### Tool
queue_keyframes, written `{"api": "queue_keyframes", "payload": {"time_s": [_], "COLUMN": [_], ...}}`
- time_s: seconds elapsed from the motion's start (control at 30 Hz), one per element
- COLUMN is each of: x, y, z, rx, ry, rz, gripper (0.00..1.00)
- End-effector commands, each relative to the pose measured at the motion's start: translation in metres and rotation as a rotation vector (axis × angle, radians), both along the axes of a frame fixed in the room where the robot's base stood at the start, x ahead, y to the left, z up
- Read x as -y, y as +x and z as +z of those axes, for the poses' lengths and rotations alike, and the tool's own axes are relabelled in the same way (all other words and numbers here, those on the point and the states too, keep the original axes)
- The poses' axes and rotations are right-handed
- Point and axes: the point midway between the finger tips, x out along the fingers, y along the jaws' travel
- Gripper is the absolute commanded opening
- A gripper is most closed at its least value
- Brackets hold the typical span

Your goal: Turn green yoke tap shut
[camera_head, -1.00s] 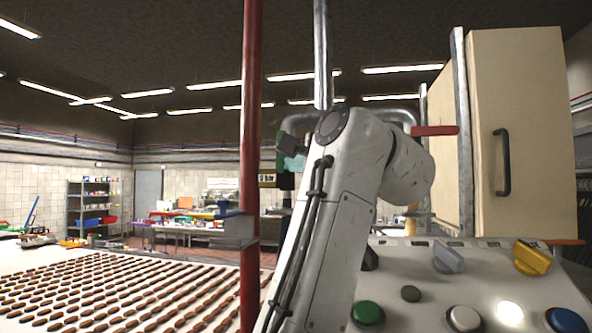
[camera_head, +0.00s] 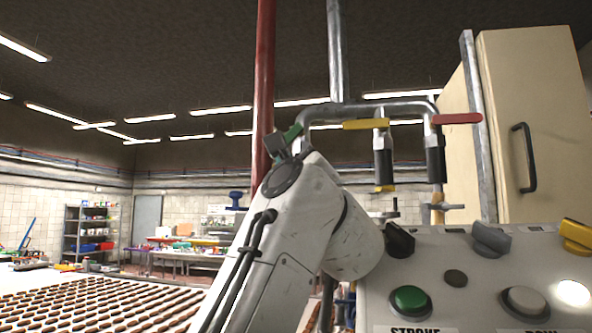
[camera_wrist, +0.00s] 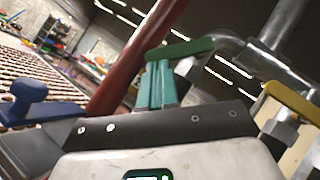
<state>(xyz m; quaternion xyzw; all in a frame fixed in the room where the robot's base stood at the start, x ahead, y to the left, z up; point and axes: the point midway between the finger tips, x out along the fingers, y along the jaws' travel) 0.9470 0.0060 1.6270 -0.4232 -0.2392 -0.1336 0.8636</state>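The green tap handle (camera_wrist: 180,48) shows in the wrist view as a flat dark-green lever on the grey pipe, just beyond my fingertips. In the head view, part of the green handle (camera_head: 293,132) shows at the left end of the pipe, behind the end of my arm. My gripper (camera_wrist: 160,68) has teal fingers close together, and they look shut. Their tips overlap the lower edge of the handle in the wrist view; whether they touch it I cannot tell. The tap body below the handle is hidden.
A yellow handle (camera_head: 366,124) and a red handle (camera_head: 458,118) sit along the same pipe to the right. A red upright pipe (camera_head: 265,90) stands close at left. A blue handle (camera_wrist: 32,100) is at left. A button panel (camera_head: 460,252) stands at lower right.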

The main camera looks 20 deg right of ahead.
Motion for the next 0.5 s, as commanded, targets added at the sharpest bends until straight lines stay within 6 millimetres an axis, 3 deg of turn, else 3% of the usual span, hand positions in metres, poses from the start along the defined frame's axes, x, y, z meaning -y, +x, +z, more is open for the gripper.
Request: {"api": "queue_keyframes", "payload": {"time_s": [0.23,0.5], "x": [-0.014,-0.023], "y": [0.01,0.017], "z": [0.006,0.015], "rx": [0.135,0.132], "ry": [0.195,0.187], "rz": [0.004,0.001], "gripper": [0.0,0.0]}}
